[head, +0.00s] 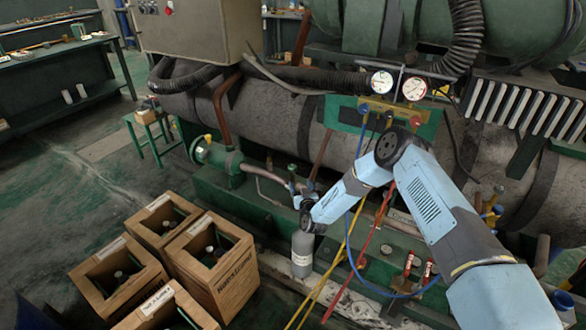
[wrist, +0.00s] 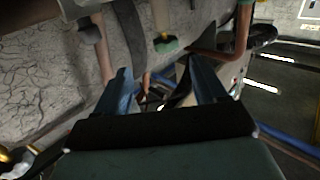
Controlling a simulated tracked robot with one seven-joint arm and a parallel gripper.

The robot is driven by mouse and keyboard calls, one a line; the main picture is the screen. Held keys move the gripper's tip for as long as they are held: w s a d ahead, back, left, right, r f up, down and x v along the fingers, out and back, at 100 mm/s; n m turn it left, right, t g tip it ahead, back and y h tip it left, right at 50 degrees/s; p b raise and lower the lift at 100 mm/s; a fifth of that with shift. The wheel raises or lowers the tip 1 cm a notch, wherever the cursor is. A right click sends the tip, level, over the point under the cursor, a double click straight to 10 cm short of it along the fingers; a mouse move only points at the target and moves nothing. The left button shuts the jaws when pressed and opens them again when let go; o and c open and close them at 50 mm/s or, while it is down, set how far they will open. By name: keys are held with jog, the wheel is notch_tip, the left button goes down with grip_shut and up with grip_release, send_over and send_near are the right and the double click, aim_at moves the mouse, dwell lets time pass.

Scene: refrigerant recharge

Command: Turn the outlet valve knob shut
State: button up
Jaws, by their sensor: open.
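In the head view my arm reaches down and left over the green machine base, and its end (head: 299,201) is beside a small upright valve fitting (head: 291,169). I cannot tell for sure whether that fitting bears the outlet valve knob. In the wrist view my gripper (wrist: 163,88) has two blue fingers spread apart with no object held between them. Pipes and dark parts show beyond the gap. A small green fitting with a yellowish stem (wrist: 165,43) is past the fingers on the grey tank surface, apart from them.
A copper pipe (wrist: 241,35) runs close to the right finger. A grey cylinder (head: 302,255) stands below my wrist. Yellow (head: 346,245) and red hoses (head: 371,232) hang from the gauge manifold (head: 390,112).

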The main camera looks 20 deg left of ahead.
aim_at(290, 171)
jog(key=x, duration=1.2)
jog(key=shift+a+r, duration=0.1)
jog(key=shift+a, duration=0.4)
jog(key=shift+c, duration=0.5)
jog(key=c, duration=0.9)
jog(key=shift+o, duration=0.2)
jog(key=shift+s+a, duration=0.1)
jog(key=m+t+h, duration=0.2)
jog(key=m+h, duration=0.1)
jog(key=h, duration=0.2)
jog(key=shift+m, duration=0.4)
jog(key=shift+m+h, duration=1)
jog(key=shift+h, duration=0.7)
jog(key=shift+m+h, duration=1)
jog(key=shift+h, duration=0.7)
jog(key=shift+m+h, duration=0.6)
jog(key=shift+h, duration=0.3)
